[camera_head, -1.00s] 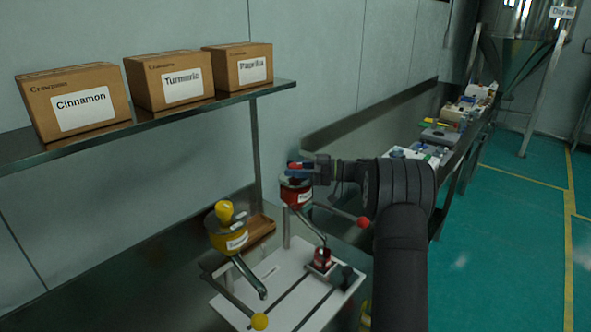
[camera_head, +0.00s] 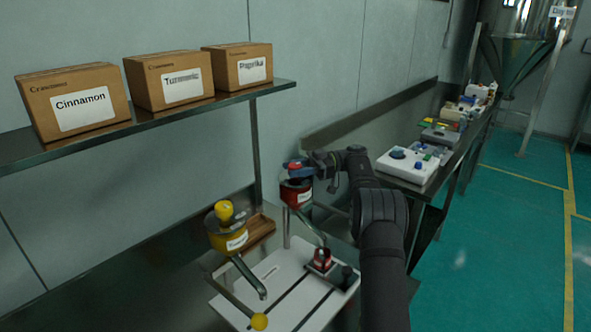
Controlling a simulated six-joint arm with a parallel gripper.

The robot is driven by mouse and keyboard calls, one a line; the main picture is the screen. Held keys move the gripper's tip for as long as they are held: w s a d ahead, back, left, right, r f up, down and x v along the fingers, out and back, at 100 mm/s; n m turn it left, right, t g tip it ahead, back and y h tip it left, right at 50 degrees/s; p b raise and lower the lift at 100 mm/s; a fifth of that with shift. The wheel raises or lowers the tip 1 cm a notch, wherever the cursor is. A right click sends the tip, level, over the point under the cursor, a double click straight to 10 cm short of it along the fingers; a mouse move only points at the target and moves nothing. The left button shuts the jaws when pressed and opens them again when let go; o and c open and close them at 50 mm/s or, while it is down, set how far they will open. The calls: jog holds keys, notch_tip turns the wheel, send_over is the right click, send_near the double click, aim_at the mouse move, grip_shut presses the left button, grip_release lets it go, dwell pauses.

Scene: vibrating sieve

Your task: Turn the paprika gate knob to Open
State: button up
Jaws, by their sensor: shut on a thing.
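The red paprika dispenser (camera_head: 298,192) stands on the right of the sieve station, with a partly hidden label on its front. A red knob (camera_head: 292,166) sits on its top, and part of it is covered by my gripper. My gripper (camera_head: 304,163) reaches in from the right and is shut on the red knob. The exact knob angle and any Open marking are too small to read. A red cup (camera_head: 321,260) stands on the white plate below the dispenser's chute.
A yellow dispenser (camera_head: 229,236) with a yellow knob stands to the left. A yellow-ended lever (camera_head: 258,321) sticks out in front. Boxes labelled Cinnamon (camera_head: 80,104), Turmeric (camera_head: 175,84) and Paprika (camera_head: 245,68) rest on a shelf above. A white control box (camera_head: 408,166) sits on the right bench.

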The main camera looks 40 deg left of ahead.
jog(key=shift+r, duration=0.1)
jog(key=o, duration=1)
jog(key=shift+c, duration=0.2)
jog(key=shift+m+t+y, duration=0.3)
jog(key=shift+y, duration=0.1)
